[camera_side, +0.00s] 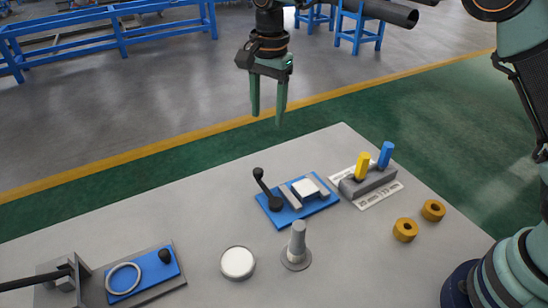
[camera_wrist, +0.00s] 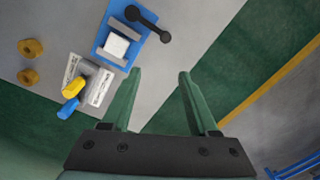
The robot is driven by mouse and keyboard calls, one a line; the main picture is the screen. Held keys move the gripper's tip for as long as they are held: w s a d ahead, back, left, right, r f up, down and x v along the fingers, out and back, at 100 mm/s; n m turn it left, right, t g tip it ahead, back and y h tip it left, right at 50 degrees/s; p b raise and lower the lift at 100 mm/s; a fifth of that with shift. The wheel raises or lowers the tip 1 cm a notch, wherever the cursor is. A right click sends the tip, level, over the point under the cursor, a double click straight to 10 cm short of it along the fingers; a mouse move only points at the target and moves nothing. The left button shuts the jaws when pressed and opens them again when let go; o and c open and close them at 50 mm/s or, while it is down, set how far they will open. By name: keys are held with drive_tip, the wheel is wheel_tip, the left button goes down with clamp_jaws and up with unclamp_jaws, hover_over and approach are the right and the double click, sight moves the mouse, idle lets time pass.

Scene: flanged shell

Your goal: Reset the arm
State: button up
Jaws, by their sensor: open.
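My gripper (camera_side: 268,98) has green fingers and hangs in the air above the far edge of the table (camera_side: 200,222) in the side view. It points downward, open and empty, and touches nothing. In the wrist view the two fingers of my gripper (camera_wrist: 157,74) stand apart with only floor and table edge between them. The flanged grey shell (camera_side: 297,247) stands upright on the table near the middle, well below and in front of my gripper in the side view.
A blue fixture (camera_side: 324,208) with a black lever and white block sits centrally. Right of it, a grey holder (camera_side: 368,187) carries yellow and blue pegs. Two brass rings (camera_side: 405,230), a white disc (camera_side: 238,262) and another blue fixture (camera_side: 165,268) lie apart. Air around my gripper is clear.

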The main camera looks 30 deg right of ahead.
drive_tip(key=s+d+r+n+t, duration=0.3)
drive_tip(key=s+d+r+n, duration=0.3)
drive_tip(key=s+d+r, duration=0.4)
drive_tip(key=s+d+f+n+t, duration=0.2)
drive_tip(key=s+d+f+n, duration=0.2)
drive_tip(key=s+d+n, duration=0.2)
drive_tip(key=shift+s+d, duration=1.2)
drive_tip(key=shift+s, duration=1)
